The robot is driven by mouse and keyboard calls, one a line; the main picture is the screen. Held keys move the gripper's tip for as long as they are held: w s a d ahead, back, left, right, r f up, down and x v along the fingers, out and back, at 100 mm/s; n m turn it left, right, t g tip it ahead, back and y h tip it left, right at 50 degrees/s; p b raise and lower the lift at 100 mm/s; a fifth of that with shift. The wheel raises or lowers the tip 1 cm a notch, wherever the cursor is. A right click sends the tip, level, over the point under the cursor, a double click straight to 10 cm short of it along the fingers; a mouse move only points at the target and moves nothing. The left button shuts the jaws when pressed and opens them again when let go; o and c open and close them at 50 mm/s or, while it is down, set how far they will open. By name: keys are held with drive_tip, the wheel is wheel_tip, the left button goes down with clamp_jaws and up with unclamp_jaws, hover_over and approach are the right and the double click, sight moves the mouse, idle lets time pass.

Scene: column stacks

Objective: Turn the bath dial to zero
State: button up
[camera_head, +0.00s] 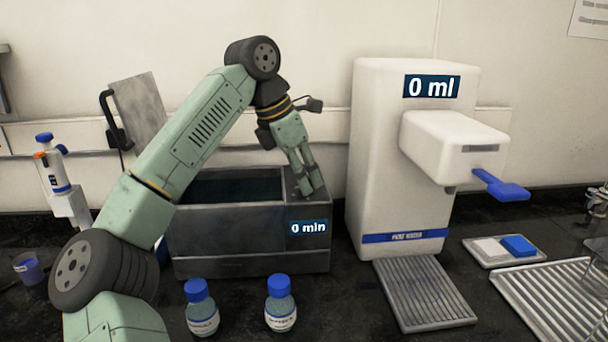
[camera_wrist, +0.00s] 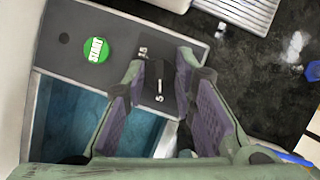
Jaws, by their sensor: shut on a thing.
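The grey water bath (camera_head: 225,240) stands in the middle of the bench with its basin open. Its front display (camera_head: 309,228) reads "0 min". In the wrist view the dark dial (camera_wrist: 159,84) with a white pointer sits on the bath's top panel (camera_wrist: 65,40), near a green START button (camera_wrist: 96,49). My gripper (camera_head: 309,190) reaches down onto the panel's right side. In the wrist view its purple-padded fingers (camera_wrist: 161,72) stand on both sides of the dial and are shut on it. In the head view the dial is hidden by the fingers.
Two blue-capped bottles (camera_head: 202,312) (camera_head: 281,308) stand in front of the bath. A white dispenser (camera_head: 380,160) reading "0 ml" stands close on the right. A raised grey lid (camera_head: 140,105) is behind left; a pipette (camera_head: 52,170) stands at far left.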

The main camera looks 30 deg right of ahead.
clamp_jaws()
drive_tip(key=shift+n, duration=0.4)
drive_tip(key=shift+n+t+b, duration=0.55)
drive_tip(key=shift+n+t, duration=0.05)
drive_tip(key=shift+n, duration=0.5)
drive_tip(key=n+t+b, duration=0.1)
drive_tip(key=n, duration=0.2)
drive_tip(key=shift+s+n, duration=0.15)
drive_tip(key=shift+n, duration=0.15)
drive_tip(key=n, duration=0.2)
drive_tip(key=n+t+y+b, duration=0.1)
drive_tip(key=n, duration=0.1)
drive_tip(key=shift+s+d+t, duration=0.1)
drive_tip(key=shift+t, duration=0.2)
drive_tip(key=shift+n+t+y, duration=0.4)
drive_tip(key=shift+n+y, duration=0.3)
drive_tip(key=shift+n, duration=0.9)
